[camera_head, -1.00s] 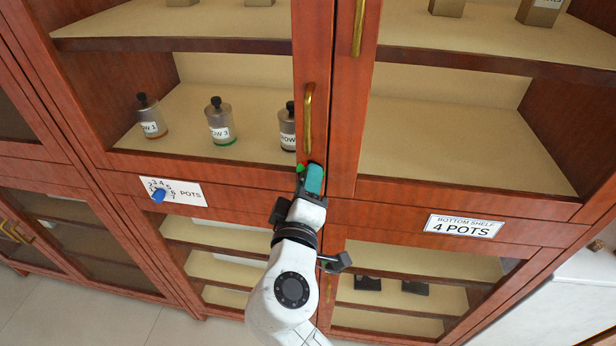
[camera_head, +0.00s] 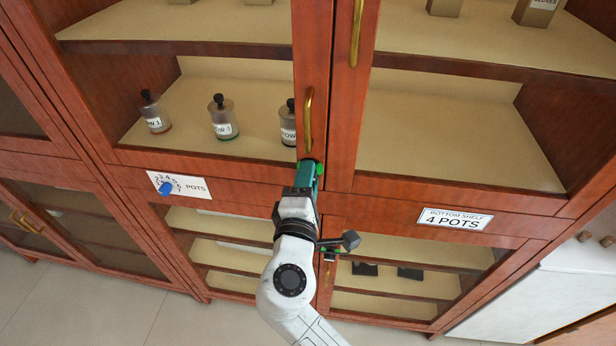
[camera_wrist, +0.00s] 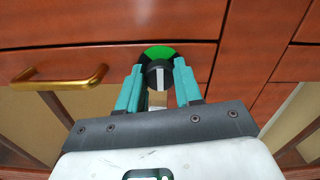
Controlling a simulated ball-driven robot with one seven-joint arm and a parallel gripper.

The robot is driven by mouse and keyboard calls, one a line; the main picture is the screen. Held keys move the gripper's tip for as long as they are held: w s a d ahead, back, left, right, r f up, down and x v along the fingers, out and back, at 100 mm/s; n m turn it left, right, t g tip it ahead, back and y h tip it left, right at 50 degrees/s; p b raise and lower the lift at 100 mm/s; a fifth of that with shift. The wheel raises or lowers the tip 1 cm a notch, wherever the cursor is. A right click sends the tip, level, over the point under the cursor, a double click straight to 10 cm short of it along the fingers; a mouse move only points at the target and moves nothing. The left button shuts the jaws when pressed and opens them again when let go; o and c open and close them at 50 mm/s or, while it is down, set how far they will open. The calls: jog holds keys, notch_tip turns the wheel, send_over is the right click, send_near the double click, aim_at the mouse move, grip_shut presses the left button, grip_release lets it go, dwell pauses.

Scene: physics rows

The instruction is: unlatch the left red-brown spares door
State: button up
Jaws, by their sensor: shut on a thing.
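The left red-brown door (camera_head: 313,60) stands closed in the head view, with a brass handle (camera_head: 308,118) on its right stile. Below the handle, my gripper (camera_head: 309,168) is at the latch, with a green patch (camera_head: 320,169) showing at its right. In the wrist view, the latch is a round black knob (camera_wrist: 159,76) with a white line, upright in the picture, and a green sector (camera_wrist: 160,52) above it. My teal fingers (camera_wrist: 158,70) are shut on the knob, one on each side. In the head view my gripper hides the knob.
The right door's brass handle (camera_head: 356,32) is close beside. Several labelled bottles (camera_head: 224,118) stand on the shelf behind the left door. A blue pointer (camera_head: 166,188) sits on a numbered card, and a "4 POTS" sign (camera_head: 455,219) is at right. A brass handle (camera_wrist: 62,78) lies left in the wrist view.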

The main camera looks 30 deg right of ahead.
dwell(0.3)
jog(key=o, duration=1)
jog(key=shift+o, duration=0.2)
jog(key=b+v, duration=0.2)
jog(key=v, duration=0.9)
jog(key=shift+w, duration=0.1)
